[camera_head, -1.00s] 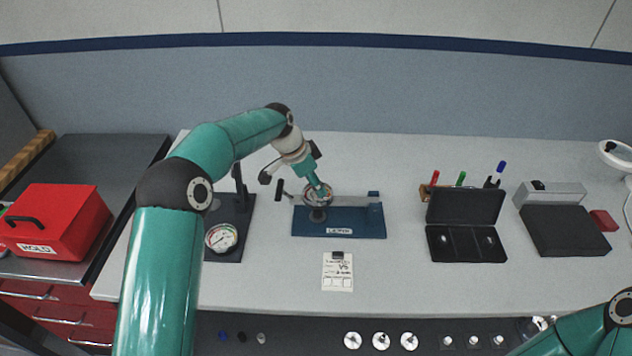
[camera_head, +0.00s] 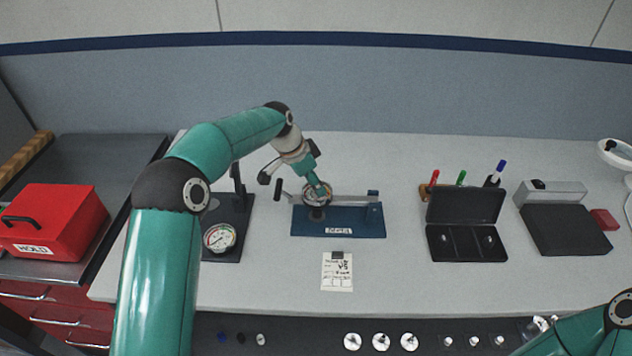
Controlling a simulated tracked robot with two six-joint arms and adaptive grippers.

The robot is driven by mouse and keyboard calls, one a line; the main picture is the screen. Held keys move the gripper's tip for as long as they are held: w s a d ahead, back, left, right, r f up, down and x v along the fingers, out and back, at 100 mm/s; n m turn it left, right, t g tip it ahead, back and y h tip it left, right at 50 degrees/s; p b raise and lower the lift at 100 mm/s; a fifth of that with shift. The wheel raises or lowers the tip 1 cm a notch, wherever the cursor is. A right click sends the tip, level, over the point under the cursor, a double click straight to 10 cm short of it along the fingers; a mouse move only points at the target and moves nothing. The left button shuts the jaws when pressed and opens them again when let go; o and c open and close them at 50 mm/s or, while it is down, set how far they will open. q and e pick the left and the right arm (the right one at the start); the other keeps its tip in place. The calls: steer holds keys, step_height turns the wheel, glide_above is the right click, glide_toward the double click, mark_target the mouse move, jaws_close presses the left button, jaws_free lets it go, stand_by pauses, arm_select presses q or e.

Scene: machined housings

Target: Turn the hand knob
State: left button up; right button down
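A blue fixture (camera_head: 355,225) with a lettered label stands on the light worktop, left of its middle. A round metal part, apparently the hand knob (camera_head: 328,199), sits at its left end. My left gripper (camera_head: 317,196) reaches down onto this round part and covers much of it. Its fingers are too small and hidden to tell whether they grip it. My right arm shows only at the lower right corner; its gripper is not clearly seen.
A dial gauge (camera_head: 220,238) on a dark stand is left of the fixture. A paper tag (camera_head: 338,272) lies in front. An open black case (camera_head: 466,245), markers and a dark box (camera_head: 566,231) stand to the right. A red box (camera_head: 52,222) is at far left.

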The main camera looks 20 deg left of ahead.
arm_select(q)
steer(key=shift+r, duration=0.1)
steer(key=v, duration=1.1)
steer(key=shift+s+r, duration=0.2)
steer(key=shift+r, duration=0.15)
steer(key=shift+a+f, duration=0.1)
